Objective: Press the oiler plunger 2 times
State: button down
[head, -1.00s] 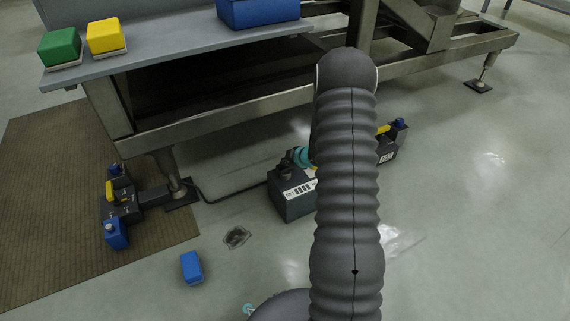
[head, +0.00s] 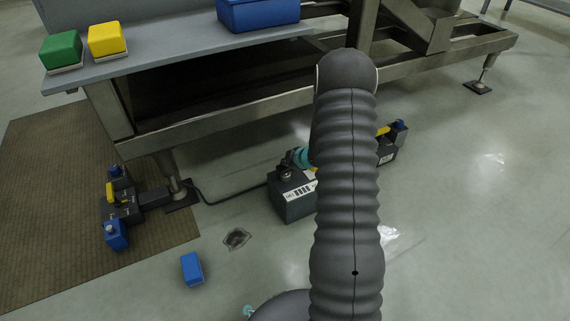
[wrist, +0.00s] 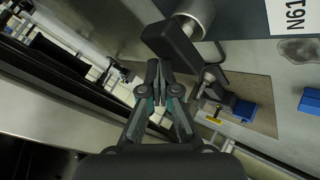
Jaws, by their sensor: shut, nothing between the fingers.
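The dark oiler box (head: 296,205) with a white label stands on the floor below the bench, partly hidden by my arm. A small round plunger (head: 286,174) shows on its top. In the wrist view a silver cylinder (wrist: 197,14) with a dark bar (wrist: 170,42) stands by the labelled face (wrist: 292,14); I cannot tell which part is the plunger. My gripper (wrist: 159,82) is shut and empty, its fingertips near the dark bar. In the head view its teal part (head: 303,157) shows just above the oiler; I cannot see contact.
The steel bench (head: 235,108) overhangs behind the oiler. A unit with a yellow lever and blue ends (head: 120,205) sits on the brown mat (head: 45,205). A similar unit (head: 392,140) is right of my arm. A blue block (head: 192,269) and a drain (head: 236,238) are in front.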

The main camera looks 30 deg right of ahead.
jog(key=shift+r+p, duration=0.7)
jog(key=shift+r, duration=0.35)
notch_tip(320, 180, up, 5)
jog(key=p, duration=0.4)
dwell(0.6)
